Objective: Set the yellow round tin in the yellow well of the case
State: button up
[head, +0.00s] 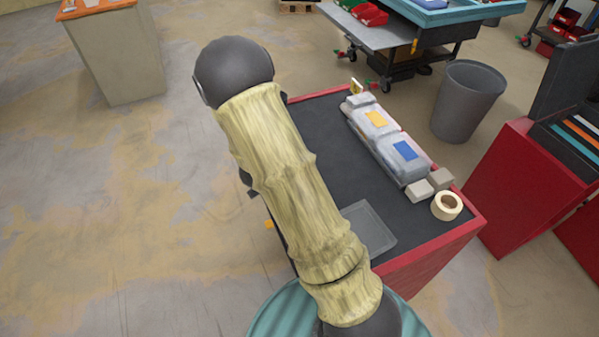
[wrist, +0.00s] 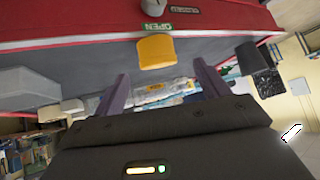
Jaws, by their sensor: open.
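A yellow block-like shape with a rounded edge, likely the yellow tin (wrist: 156,52), shows in the wrist view beyond and between my fingertips. My gripper (wrist: 163,84) is open, with its two purple-grey fingers apart and nothing between them. In the head view my arm covers the gripper and the left part of the dark table. A small orange-yellow spot (head: 268,224) shows just left of the arm; I cannot tell whether it is the tin. I cannot make out the case or its yellow well for sure.
The dark tabletop (head: 335,150) has a red rim. Pale wrapped packages (head: 385,140) with a yellow and a blue label lie along its right side, near a tape roll (head: 447,206). A flat clear tray (head: 370,230) lies near the front. A grey bin (head: 468,102) stands beyond.

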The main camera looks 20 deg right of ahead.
jog(key=shift+w+d+f, duration=0.25)
jog(key=shift+d+f, duration=0.1)
jog(key=shift+p+x, duration=0.55)
jog(key=shift+x, duration=2.05)
jog(key=shift+s+d, duration=0.1)
jog(key=shift+d, duration=0.05)
jog(key=c, duration=1.2)
